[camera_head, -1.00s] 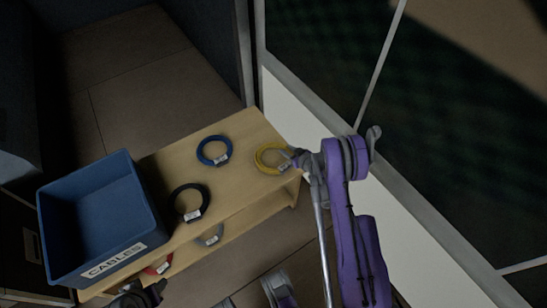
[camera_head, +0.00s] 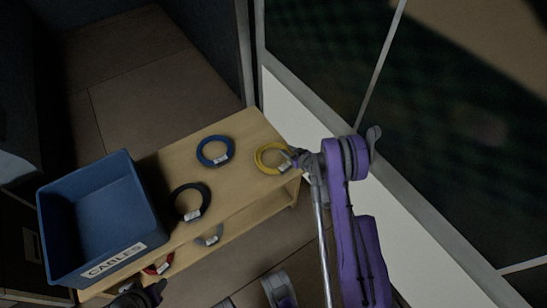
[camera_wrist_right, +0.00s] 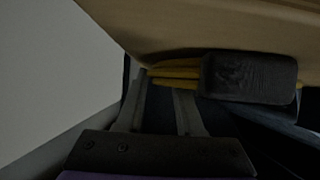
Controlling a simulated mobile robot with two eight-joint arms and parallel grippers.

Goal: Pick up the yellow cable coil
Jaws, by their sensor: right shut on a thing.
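The yellow cable coil (camera_head: 262,151) lies at the right end of the wooden bench's top in the head view, with a pale tag on its lower right side. My right gripper (camera_head: 293,157) reaches in from the right and is shut on the coil's right edge. In the right wrist view the yellow strands (camera_wrist_right: 176,75) sit at the fingertips of the right gripper (camera_wrist_right: 165,88), beside a dark block (camera_wrist_right: 250,76). My left gripper (camera_head: 150,292) shows only as a dark shape at the bottom edge of the head view; its jaws are unclear.
The wooden bench (camera_head: 240,187) also holds a blue coil (camera_head: 201,146), a black coil (camera_head: 175,193) and a blue bin labelled CABLES (camera_head: 50,232). A grey coil (camera_head: 219,236) and a red coil (camera_head: 166,266) lie on its lower level. A white wall panel (camera_head: 287,117) stands close on the right.

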